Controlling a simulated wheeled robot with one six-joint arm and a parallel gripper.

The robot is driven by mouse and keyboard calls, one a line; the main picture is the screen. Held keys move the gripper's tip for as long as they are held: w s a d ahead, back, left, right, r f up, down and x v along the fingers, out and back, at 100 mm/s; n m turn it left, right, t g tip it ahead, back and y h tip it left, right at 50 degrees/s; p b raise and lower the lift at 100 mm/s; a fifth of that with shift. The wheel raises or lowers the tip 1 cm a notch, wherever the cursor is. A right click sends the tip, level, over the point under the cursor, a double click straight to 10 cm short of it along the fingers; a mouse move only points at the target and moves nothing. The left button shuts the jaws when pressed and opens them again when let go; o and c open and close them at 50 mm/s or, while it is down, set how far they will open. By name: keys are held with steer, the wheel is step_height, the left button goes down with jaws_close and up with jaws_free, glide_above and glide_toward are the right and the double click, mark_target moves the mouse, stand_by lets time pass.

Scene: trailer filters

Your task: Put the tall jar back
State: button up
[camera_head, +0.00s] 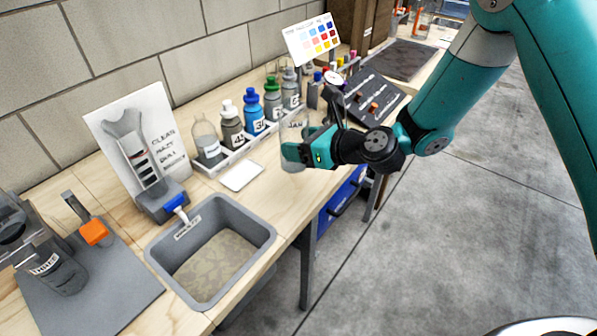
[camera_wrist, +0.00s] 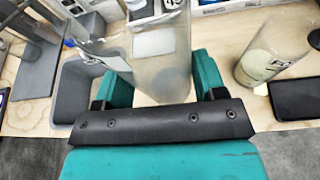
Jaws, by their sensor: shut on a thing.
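My gripper (camera_head: 303,152) is shut on a tall clear jar (camera_head: 293,122) over the front part of the bench. The jar looks upright in the camera_head view, and its lower end shows below the fingers. In the camera_wrist view the same clear jar (camera_wrist: 165,65) is between my teal gripper fingers (camera_wrist: 158,88). I cannot tell whether its base touches the bench. A second clear jar (camera_wrist: 272,52) with a label stands to the right in the camera_wrist view, apart from my gripper.
A grey basin (camera_head: 211,250) is at the front left. A white card (camera_head: 242,175) lies left of the held jar. Labelled bottles (camera_head: 253,110) stand in a rack behind. A dark tray (camera_head: 372,98) is to the right. A grey mat (camera_head: 85,275) with jars is far left.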

mark_target(301, 169)
step_height(301, 169, down, 8)
steer(key=shift+r, duration=0.25)
steer(key=shift+f+b, duration=0.15)
steer(key=shift+b, duration=0.15)
steer(key=o, duration=1.5)
